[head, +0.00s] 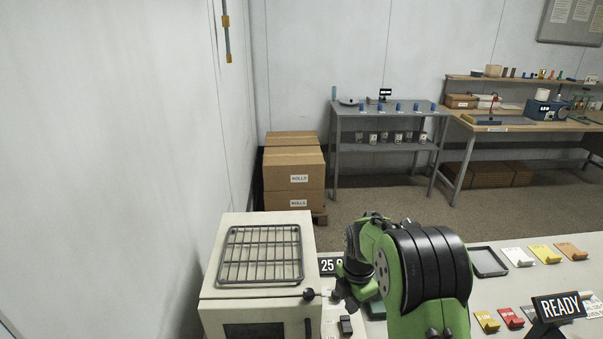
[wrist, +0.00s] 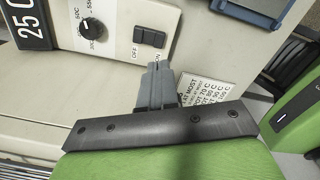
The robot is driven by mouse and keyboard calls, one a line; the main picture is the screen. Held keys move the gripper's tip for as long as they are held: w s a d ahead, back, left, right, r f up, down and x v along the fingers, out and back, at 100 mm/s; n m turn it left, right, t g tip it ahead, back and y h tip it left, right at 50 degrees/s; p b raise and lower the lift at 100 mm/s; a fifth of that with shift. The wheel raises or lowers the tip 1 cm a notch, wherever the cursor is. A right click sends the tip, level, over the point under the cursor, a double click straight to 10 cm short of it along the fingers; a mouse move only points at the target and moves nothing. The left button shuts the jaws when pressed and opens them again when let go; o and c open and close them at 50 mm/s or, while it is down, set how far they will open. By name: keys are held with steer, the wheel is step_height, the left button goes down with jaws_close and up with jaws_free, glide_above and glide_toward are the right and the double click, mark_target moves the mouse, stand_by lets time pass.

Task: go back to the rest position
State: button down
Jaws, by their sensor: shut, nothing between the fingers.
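My gripper shows in the wrist view (wrist: 156,72) with its grey fingers together and nothing between them. The fingertips are just below the black rocker switch (wrist: 150,37) marked OFF and ON on the beige oven's front panel; I cannot tell whether they touch it. In the head view my green and black arm reaches over the bench to the right of the oven (head: 225,292). There the arm hides most of the gripper.
A wire rack (head: 261,256) lies on the oven. The panel has a dial (wrist: 92,28) and a 25 C display (wrist: 28,22). On the bench are a grey tray (head: 488,261), several coloured cards and a READY sign (head: 558,307). Cartons (head: 292,172) and a grey shelf table (head: 385,146) stand behind.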

steer(key=s+r+m+t, duration=0.3)
steer(key=s+r+m, duration=0.75)
steer(key=r, duration=0.45)
steer(key=s+r+m+t, duration=0.2)
steer(key=s+r+m, duration=0.1)
steer(key=s+m, duration=0.9)
steer(key=s, duration=0.5)
steer(key=shift+r, duration=0.2)
